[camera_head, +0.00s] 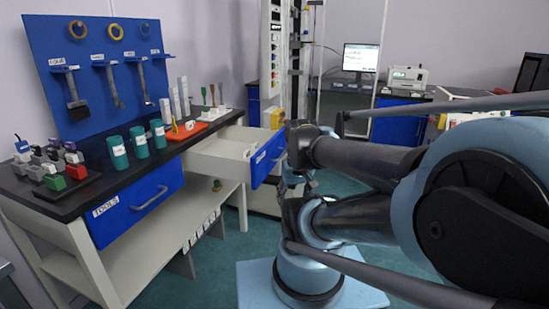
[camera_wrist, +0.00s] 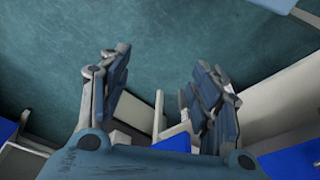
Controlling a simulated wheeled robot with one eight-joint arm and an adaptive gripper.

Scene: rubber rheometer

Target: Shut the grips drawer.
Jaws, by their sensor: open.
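The grips drawer (camera_head: 222,150), white inside with a blue front (camera_head: 267,158), stands pulled out from the bench at the middle of the head view. Its label is too small to read. A handle shows on its front. My gripper (camera_head: 303,186) is just to the right of the drawer front, partly hidden by my arm; I cannot tell whether it touches the front. In the wrist view my gripper (camera_wrist: 158,82) has its two fingers apart, with nothing held between them. White and blue pieces show below and right of the fingers there.
The tools drawer (camera_head: 140,203) is shut, left of the open one. The black bench top (camera_head: 107,178) carries green cups (camera_head: 139,142), an orange tray (camera_head: 186,131) and small coloured blocks. A blue tool board (camera_head: 95,60) stands behind.

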